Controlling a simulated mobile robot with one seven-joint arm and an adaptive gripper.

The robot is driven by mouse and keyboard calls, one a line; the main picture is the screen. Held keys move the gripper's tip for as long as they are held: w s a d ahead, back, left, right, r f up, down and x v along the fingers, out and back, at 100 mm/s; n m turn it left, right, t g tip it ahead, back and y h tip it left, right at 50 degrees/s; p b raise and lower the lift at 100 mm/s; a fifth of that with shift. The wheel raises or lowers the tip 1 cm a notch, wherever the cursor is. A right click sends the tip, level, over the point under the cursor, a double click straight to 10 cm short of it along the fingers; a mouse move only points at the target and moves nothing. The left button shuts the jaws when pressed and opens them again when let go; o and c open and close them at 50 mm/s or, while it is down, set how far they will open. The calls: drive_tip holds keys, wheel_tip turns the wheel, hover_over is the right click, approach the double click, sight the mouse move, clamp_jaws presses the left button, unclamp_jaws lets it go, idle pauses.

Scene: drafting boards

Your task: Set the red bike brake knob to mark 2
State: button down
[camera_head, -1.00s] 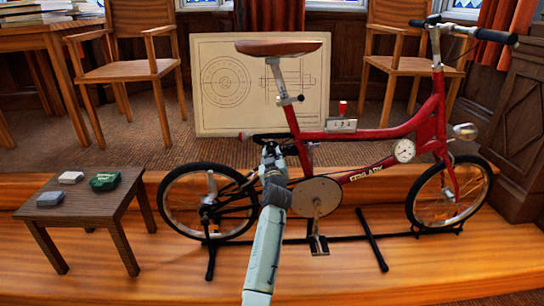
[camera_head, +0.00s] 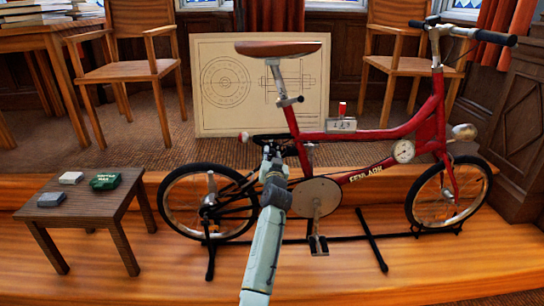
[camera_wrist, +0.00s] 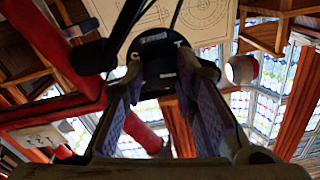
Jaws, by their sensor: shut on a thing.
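The red knob (camera_head: 342,108) stands upright on a pale plate (camera_head: 341,125) with small numerals, on the top tube of the red bike (camera_head: 385,133). The knob's exact mark is too small to tell. My gripper (camera_head: 270,147) is left of and below the knob, apart from it, at a dark part behind the seat tube. In the wrist view the fingers (camera_wrist: 163,85) stand either side of a black part (camera_wrist: 155,55) with a small label, and are shut on it. The numbered plate also shows at the lower left of the wrist view (camera_wrist: 36,138).
The bike's saddle (camera_head: 279,48) is above my gripper, with the rear wheel (camera_head: 185,215) below left. A drawing board (camera_head: 225,110) and chairs (camera_head: 140,68) are behind. The wooden floor in front is clear.

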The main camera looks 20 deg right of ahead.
drive_tip(key=m+p, duration=0.1)
drive_tip(key=m, duration=0.4)
drive_tip(key=shift+r, duration=0.1)
idle(0.5)
drive_tip(key=c, duration=1.3)
unclamp_jaws()
drive_tip(key=shift+s, duration=0.1)
drive_tip(key=v, duration=1.1)
drive_tip(key=shift+s, duration=0.4)
drive_tip(key=shift+a, duration=0.1)
